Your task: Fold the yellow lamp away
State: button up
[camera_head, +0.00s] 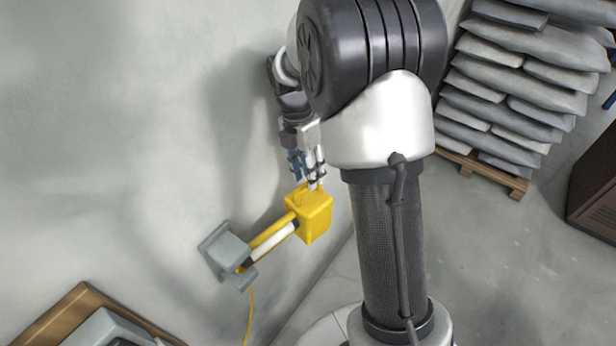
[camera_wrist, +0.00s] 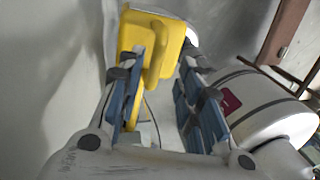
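The yellow lamp (camera_head: 312,218) has a boxy head on a yellow and white arm (camera_head: 272,238). The arm sticks out from a grey bracket (camera_head: 222,252) on the wall. In the wrist view, the yellow head (camera_wrist: 136,28) lies just beyond my fingertips, with a bar-like yellow handle (camera_wrist: 160,62) on its near face. My gripper (camera_head: 314,182) is at the top of the lamp head in the head view. In the wrist view my gripper (camera_wrist: 158,70) has its blue-padded fingers well apart, with the handle's end between the tips. I cannot tell whether they touch.
A yellow cable (camera_head: 250,315) hangs below the bracket. A wood-edged shelf or table (camera_head: 60,310) is at the bottom left. Grey sacks (camera_head: 520,80) are stacked on a pallet (camera_head: 490,174) at the right. The grey floor (camera_head: 480,260) between is clear.

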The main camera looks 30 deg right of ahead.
notch_tip(320, 180, up, 8)
jog(key=shift+f, duration=0.25)
